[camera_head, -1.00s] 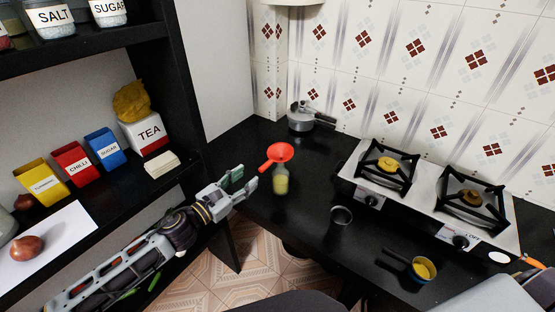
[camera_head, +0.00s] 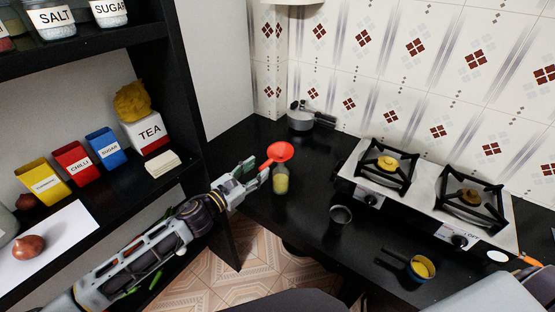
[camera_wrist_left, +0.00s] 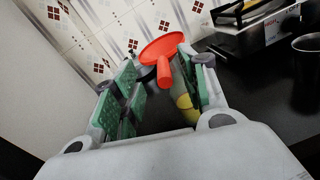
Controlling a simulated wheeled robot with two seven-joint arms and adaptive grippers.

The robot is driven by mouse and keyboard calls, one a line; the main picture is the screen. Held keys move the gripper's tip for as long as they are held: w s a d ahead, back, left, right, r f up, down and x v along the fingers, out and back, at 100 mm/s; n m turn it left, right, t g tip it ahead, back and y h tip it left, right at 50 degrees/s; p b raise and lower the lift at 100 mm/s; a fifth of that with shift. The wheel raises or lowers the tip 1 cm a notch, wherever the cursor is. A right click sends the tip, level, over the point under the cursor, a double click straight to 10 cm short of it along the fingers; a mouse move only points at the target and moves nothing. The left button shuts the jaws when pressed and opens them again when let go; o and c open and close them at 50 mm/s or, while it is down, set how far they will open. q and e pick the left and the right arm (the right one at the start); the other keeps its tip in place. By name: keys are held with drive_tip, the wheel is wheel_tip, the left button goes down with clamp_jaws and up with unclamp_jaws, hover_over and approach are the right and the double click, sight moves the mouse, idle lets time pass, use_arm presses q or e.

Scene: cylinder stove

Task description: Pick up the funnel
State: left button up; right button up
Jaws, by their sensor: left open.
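The red funnel (camera_head: 280,151) sits at the mouth of a clear bottle (camera_head: 280,180) holding something yellow, on the black counter. My left gripper (camera_head: 257,170) is open just left of the funnel and bottle, with its fingertips close to the funnel's narrow end. In the left wrist view, the funnel (camera_wrist_left: 163,50) shows between the open green-padded fingers (camera_wrist_left: 165,90), its stem pointing toward the gripper. The bottle (camera_wrist_left: 186,95) is partly hidden behind the right finger there. Whether a finger touches the funnel or bottle I cannot tell. My right gripper is not in view.
A two-burner stove (camera_head: 425,195) stands to the right. A small metal cup (camera_head: 340,215) and a blue pan (camera_head: 421,268) with yellow contents sit in front of it. A pressure cooker (camera_head: 301,118) stands behind. The black shelf (camera_head: 188,165) is on the left.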

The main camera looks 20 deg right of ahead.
sight(260, 169)
use_arm(q)
drive_tip(key=shift+d, duration=0.1)
drive_tip(key=shift+x, duration=0.95)
drive_tip(key=shift+w+d+f, duration=0.25)
drive_tip(key=shift+w+d, duration=0.25)
drive_tip(key=shift+d, duration=0.3)
drive_tip(key=shift+w+d+p, duration=0.3)
drive_tip(key=shift+d, duration=0.2)
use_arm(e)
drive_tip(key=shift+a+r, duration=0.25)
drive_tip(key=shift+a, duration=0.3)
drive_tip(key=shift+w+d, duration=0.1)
use_arm(q)
clamp_jaws()
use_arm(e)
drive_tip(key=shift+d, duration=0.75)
